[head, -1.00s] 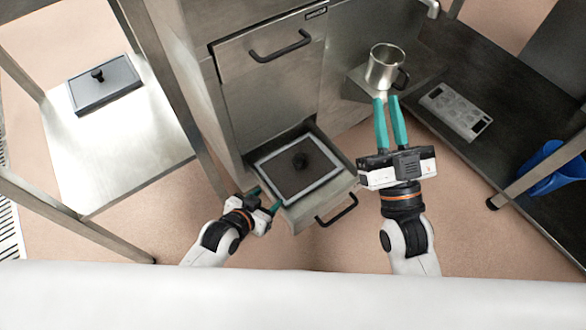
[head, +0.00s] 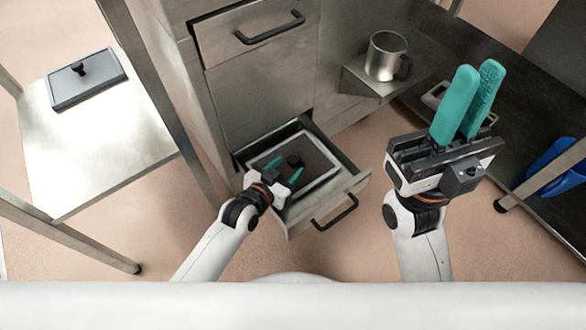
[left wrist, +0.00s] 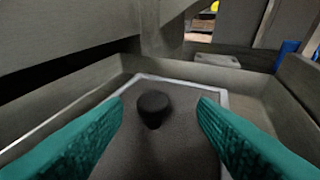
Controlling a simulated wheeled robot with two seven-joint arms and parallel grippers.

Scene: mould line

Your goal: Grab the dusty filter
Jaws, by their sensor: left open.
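A dark, brownish filter panel (head: 316,157) with a pale frame and a black knob (head: 294,160) lies flat in the open lower drawer (head: 357,184). My left gripper (head: 282,170) is open and empty over the drawer. In the left wrist view its teal fingers (left wrist: 160,108) stand apart on either side of the knob (left wrist: 153,108), which is farther ahead and not touched. My right gripper (head: 478,75) is raised at the right, empty, its fingers close together. A second, greyer panel (head: 103,80) with a black knob lies on the left table.
A metal mug (head: 384,56) stands on a small ledge (head: 360,82) beside the cabinet. A dark low shelf and a blue container (head: 560,170) are at the right. The left table (head: 95,145) has free room.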

